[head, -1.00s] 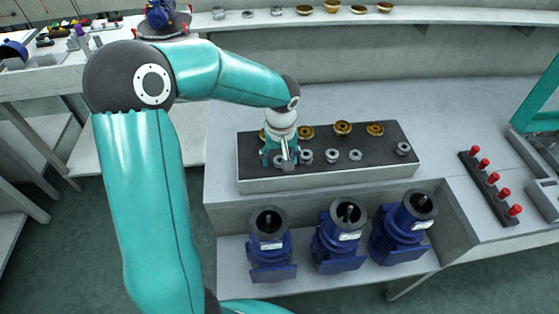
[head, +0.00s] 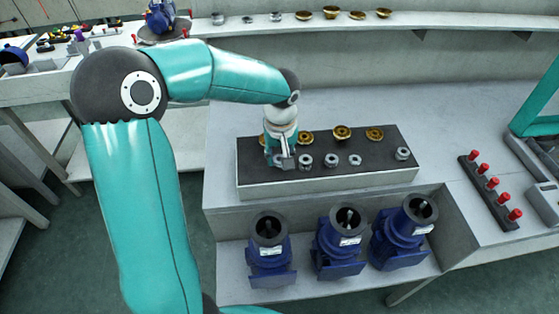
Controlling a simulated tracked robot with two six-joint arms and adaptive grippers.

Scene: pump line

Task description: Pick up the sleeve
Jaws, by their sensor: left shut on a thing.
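My left gripper (head: 281,160) is over the left part of a dark-topped tray (head: 376,161), pointing down. It is shut on a small silver sleeve (head: 278,161), which is mostly hidden by the fingers. How far the sleeve is off the tray is hard to tell. More silver ring-shaped parts stand on the tray to the right of the gripper: one close by (head: 305,161), two more in the same front row (head: 332,160) (head: 355,160), and one at the right end (head: 403,153). My right gripper is not in view.
Gold-coloured rings (head: 342,133) stand along the tray's back row. Three blue pump bodies (head: 338,245) stand on the shelf below. A strip with red knobs (head: 490,187) lies on the bench at right. A back shelf (head: 440,17) carries small metal parts. The bench behind the tray is clear.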

